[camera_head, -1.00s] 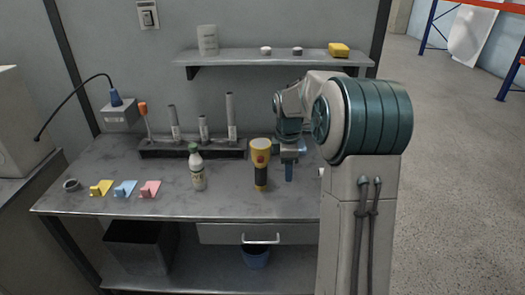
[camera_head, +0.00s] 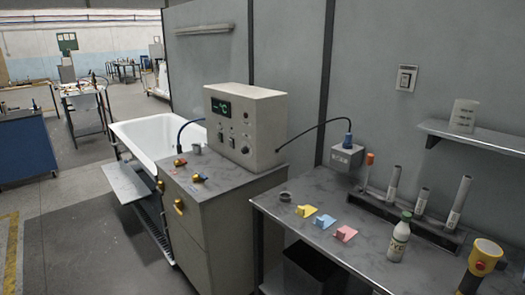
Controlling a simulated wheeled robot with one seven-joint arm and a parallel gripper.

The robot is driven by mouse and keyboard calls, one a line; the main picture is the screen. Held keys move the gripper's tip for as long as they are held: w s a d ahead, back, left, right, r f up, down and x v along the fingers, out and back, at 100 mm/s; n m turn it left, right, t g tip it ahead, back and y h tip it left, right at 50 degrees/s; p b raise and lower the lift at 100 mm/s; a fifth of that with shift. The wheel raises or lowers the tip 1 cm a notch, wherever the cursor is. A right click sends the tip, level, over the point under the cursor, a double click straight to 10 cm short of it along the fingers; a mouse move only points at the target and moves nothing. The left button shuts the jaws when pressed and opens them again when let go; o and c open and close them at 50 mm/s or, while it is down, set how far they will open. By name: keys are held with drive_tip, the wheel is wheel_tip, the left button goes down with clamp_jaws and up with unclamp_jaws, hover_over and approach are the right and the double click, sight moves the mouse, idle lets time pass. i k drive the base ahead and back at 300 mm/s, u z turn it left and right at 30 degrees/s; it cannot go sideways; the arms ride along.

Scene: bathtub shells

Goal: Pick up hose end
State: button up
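I cannot tell which of these is the hose end. My gripper and arm are outside this view.
A white bathtub (camera_head: 150,136) stands left of the grey cabinet (camera_head: 225,218) bearing the control box (camera_head: 245,122). The right bench (camera_head: 330,198) holds yellow, blue and pink pieces, a bottle (camera_head: 399,240) and a yellow flashlight (camera_head: 484,258). Floor at left is open.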

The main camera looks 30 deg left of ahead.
sight(179, 151)
drive_tip(key=u, duration=0.5)
drive_tip(key=k, duration=0.6)
drive_tip(key=u, duration=1.2)
drive_tip(key=i, duration=1.25)
drive_tip(key=u, duration=1)
drive_tip(key=i, duration=3.1)
drive_tip(key=z, duration=1.25)
drive_tip(key=i, duration=1.35)
drive_tip(key=z, duration=0.95)
